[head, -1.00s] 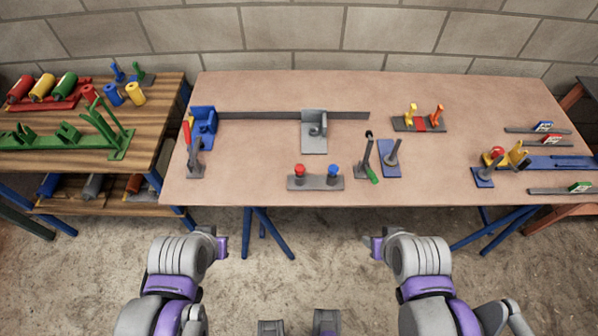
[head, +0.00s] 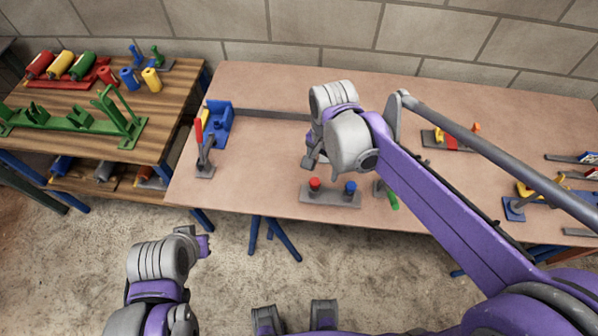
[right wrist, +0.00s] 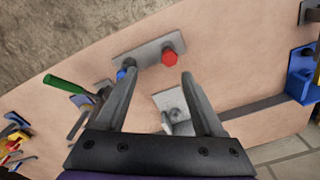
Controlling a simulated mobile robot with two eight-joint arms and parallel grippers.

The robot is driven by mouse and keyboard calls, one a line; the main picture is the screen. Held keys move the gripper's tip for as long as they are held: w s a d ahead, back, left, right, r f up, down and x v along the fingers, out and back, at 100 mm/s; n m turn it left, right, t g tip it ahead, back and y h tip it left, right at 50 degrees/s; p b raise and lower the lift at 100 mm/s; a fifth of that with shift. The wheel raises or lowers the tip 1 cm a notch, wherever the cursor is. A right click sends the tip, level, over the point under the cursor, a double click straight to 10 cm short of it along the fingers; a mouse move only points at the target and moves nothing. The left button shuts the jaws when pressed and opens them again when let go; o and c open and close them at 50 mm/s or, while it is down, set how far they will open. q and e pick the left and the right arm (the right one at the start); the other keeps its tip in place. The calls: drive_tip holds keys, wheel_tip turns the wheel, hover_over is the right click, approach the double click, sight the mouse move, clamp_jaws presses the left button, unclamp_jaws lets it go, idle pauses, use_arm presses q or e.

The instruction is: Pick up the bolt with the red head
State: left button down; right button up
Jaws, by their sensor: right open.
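The bolt with the red head (head: 314,183) stands upright at the left end of a grey plate (head: 333,199) near the table's front edge. A blue-headed bolt (head: 350,187) stands at the plate's other end. In the right wrist view, the red head (right wrist: 169,57) shows just beyond and between the fingertips, nearer one finger. My right gripper (right wrist: 158,75) is open and empty. In that view one fingertip overlaps the blue head (right wrist: 124,73). In the head view my right wrist mostly hides its fingers. My left gripper (head: 200,244) hangs before the table, its jaw opening unclear.
A grey bracket (right wrist: 176,107) stands behind the plate. A green-handled tool (right wrist: 64,84) lies beside the blue bolt's end. A red-handled lever (head: 200,140) and a blue block (head: 220,122) stand at the table's left. The table's front left is clear.

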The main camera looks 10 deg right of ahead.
sight(315, 181)
drive_tip(key=shift+w+a+f, duration=0.2)
drive_tip(key=shift+w+a, duration=0.15)
drive_tip(key=shift+w, duration=0.15)
drive_tip(key=shift+w+a+f, duration=0.1)
drive_tip(key=shift+w+f, duration=0.05)
drive_tip(key=shift+f, duration=0.2)
drive_tip(key=f, duration=0.4)
drive_tip(key=shift+s+f, duration=0.2)
drive_tip(key=shift+f, duration=0.05)
drive_tip(key=shift+w+f+b, duration=0.15)
drive_tip(key=shift+f, duration=0.75)
drive_tip(key=shift+w+f+b, duration=0.1)
drive_tip(key=shift+w+f, duration=0.1)
drive_tip(key=shift+f, duration=0.75)
drive_tip(key=shift+w+f+b, duration=0.15)
drive_tip(key=shift+f, duration=0.75)
drive_tip(key=shift+c, duration=0.3)
clamp_jaws()
